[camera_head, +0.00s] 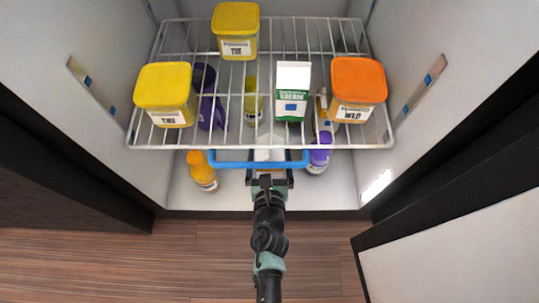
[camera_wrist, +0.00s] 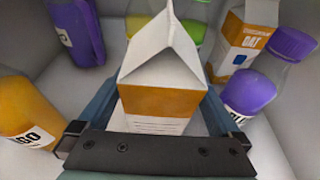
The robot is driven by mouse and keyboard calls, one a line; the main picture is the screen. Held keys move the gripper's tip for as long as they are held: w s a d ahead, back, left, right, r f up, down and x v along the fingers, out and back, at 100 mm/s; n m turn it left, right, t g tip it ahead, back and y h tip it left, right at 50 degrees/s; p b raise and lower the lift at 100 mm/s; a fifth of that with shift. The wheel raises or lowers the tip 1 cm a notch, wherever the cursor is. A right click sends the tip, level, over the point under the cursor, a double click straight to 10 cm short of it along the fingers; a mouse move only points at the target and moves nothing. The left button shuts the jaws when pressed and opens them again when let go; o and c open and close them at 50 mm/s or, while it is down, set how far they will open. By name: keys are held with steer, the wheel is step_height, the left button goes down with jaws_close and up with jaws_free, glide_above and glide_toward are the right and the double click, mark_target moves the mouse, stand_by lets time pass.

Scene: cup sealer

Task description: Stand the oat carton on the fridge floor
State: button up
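An orange-and-white gable-top carton (camera_wrist: 163,100) stands upright between my gripper's fingers in the wrist view. In the head view, its pale top (camera_head: 264,141) shows beneath the wire shelf. My gripper (camera_head: 259,158) reaches in low at the fridge front, its blue fingers spread wide on either side of this carton. It looks open, with narrow gaps beside the carton (camera_wrist: 160,118). The carton's base is hidden by the gripper. A second carton, labelled OAT (camera_wrist: 243,45), stands farther back at the right, apart from my gripper. The fridge floor (camera_head: 232,189) is pale.
An orange bottle (camera_wrist: 22,112) is close left, and a purple-capped bottle (camera_wrist: 262,85) close right. A purple container (camera_wrist: 78,30) and a yellow-green one (camera_wrist: 142,14) stand behind. The wire shelf (camera_head: 309,137) overhead carries yellow tubs, an orange tub and a cream carton.

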steer(key=p+v, duration=0.4)
steer(key=v, duration=0.8)
steer(key=shift+r, duration=0.2)
steer(key=shift+s, duration=0.1)
